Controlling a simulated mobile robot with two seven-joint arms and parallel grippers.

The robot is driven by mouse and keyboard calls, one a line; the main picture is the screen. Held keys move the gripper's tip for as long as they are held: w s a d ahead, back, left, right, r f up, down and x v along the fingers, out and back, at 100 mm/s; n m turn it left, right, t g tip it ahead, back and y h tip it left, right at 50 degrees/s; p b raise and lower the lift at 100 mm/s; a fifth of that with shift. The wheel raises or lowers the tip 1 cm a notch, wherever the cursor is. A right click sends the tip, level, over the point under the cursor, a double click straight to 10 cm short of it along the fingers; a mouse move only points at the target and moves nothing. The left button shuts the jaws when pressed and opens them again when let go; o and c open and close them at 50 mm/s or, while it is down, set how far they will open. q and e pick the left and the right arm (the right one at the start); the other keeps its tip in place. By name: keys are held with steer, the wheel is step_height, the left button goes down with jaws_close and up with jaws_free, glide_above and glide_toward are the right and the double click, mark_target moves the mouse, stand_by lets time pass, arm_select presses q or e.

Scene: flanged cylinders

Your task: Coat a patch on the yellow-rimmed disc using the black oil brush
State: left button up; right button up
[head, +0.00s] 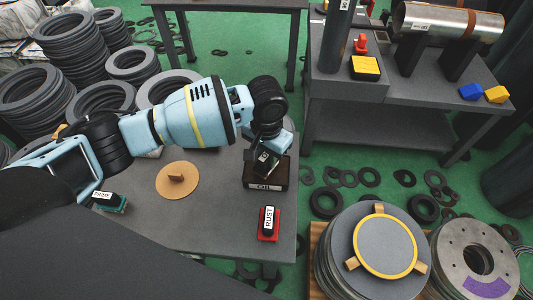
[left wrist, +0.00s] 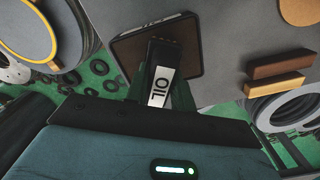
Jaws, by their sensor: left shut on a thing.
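My left gripper (head: 266,155) is shut on the black oil brush (head: 265,162), whose white label reads OIL in the left wrist view (left wrist: 163,78). The brush is over the dark OIL tray (head: 266,184) with its brown inside, which also shows in the left wrist view (left wrist: 187,42). I cannot tell whether the bristles touch the tray. The yellow-rimmed disc (head: 384,244) lies at the lower right on a stack of grey rings, with tan blocks around its rim. Part of it shows at the upper left of the left wrist view (left wrist: 25,28). My right gripper is not in view.
On the grey table (head: 215,222) lie a red RUST brush (head: 268,225), a teal brush (head: 109,203) and a tan disc with a grip (head: 177,182). A steel flange (head: 475,255) stands right of the yellow-rimmed disc. A workbench (head: 400,88) stands behind.

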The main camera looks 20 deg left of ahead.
mark_target(266, 154)
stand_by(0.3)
arm_select(q)
steer(key=shift+f, duration=0.15)
stand_by(0.8)
steer(key=shift+s, duration=0.1)
stand_by(0.4)
steer(key=r+p, duration=0.1)
steer(key=p, duration=0.1)
steer(key=shift+r+p, duration=0.3)
steer(key=shift+r, duration=0.1)
step_height(266, 154, up, 4)
steer(key=p, duration=0.4)
steer(key=shift+f, duration=0.2)
steer(key=shift+r+p, duration=0.8)
steer(key=shift+p, duration=0.15)
steer(key=shift+r, duration=0.15)
